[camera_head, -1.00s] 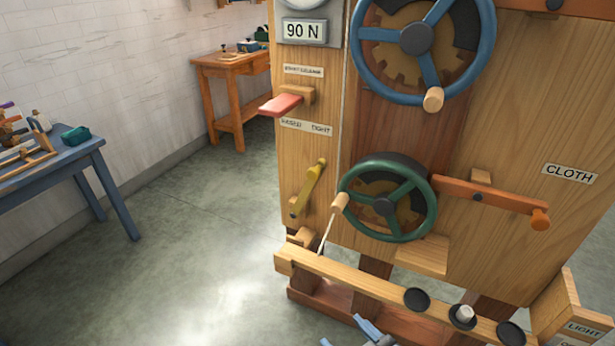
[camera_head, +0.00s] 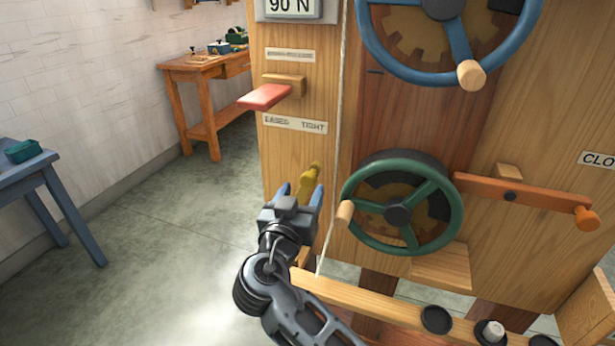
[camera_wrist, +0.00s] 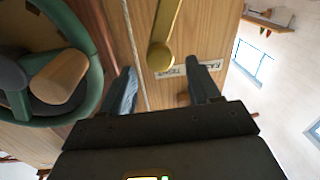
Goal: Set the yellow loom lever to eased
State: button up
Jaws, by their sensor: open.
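The yellow lever (camera_head: 309,179) is on the left part of the wooden loom front. Its upper end leans right, below the TIGHT side of the label (camera_head: 295,124), which reads EASED at left and TIGHT at right. My gripper (camera_head: 301,192) is open in front of the lever and hides its lower part. In the wrist view the lever (camera_wrist: 168,32) comes down from the top edge, and its round end lies between the open fingers (camera_wrist: 160,75), with gaps on both sides. I cannot tell how far the fingers reach along its depth.
A green wheel (camera_head: 447,201) with a wooden handle (camera_head: 344,213) is close to my gripper's right. A cord (camera_head: 340,110) hangs between them. A red lever (camera_head: 265,97) juts out above. A blue wheel (camera_head: 463,40) is higher up. Open floor lies left.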

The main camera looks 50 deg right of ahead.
aim_at(307, 183)
jog(key=p+x, duration=0.1)
jog(key=x, duration=0.6)
jog(key=shift+a, duration=0.1)
grip_shut()
dwell(0.5)
